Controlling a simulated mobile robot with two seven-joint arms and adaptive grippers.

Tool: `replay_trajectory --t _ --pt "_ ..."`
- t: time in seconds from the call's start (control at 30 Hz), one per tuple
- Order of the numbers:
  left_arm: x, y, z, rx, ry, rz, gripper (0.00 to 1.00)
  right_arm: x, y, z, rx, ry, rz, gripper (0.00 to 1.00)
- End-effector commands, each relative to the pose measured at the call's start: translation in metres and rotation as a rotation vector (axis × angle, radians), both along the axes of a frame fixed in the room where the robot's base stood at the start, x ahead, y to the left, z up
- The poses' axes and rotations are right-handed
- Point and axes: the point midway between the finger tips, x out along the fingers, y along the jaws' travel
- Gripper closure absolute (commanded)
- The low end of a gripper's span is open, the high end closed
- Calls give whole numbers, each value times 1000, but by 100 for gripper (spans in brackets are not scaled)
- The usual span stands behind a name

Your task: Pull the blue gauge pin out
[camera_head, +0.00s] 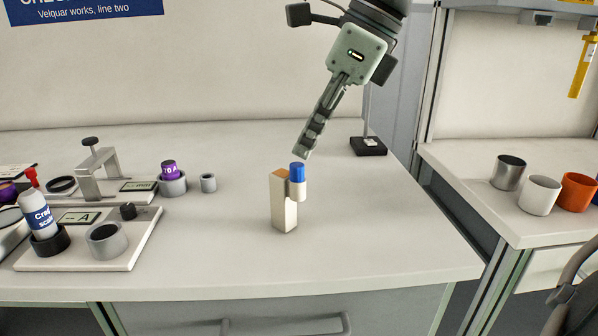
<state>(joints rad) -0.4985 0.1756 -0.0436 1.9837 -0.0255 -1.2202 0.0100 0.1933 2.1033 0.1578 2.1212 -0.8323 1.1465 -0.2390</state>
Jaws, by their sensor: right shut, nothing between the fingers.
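The blue gauge pin (297,172) shows as a short blue cylinder standing upright in a small cream holder at the side of an upright cream block (283,205). The block stands on the white table and has a tan top. My right gripper (304,154) comes down from the upper right, tilted. Its fingers are shut with nothing between them. The fingertips are close above the pin's top; I cannot tell if they touch it. The lower part of the pin is hidden in the holder. My left gripper is not in view.
On the left are a cream fixture board (130,262) with a bottle (41,218) and metal rings, and a purple-capped piece (169,171). A black stand (368,146) is behind right. Cups (540,195) stand on the right table (480,170). Table around the block is clear.

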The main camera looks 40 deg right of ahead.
Motion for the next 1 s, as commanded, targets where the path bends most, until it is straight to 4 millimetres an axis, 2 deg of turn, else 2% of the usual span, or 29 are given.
replay_trajectory --t 0.6,0.93,1.0 --pt "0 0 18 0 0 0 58 0 0 23 1 -1 0 100" --pt "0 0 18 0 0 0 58 0 0 24 0 0 0 100" --pt "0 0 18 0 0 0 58 0 0 24 0 0 0 93"
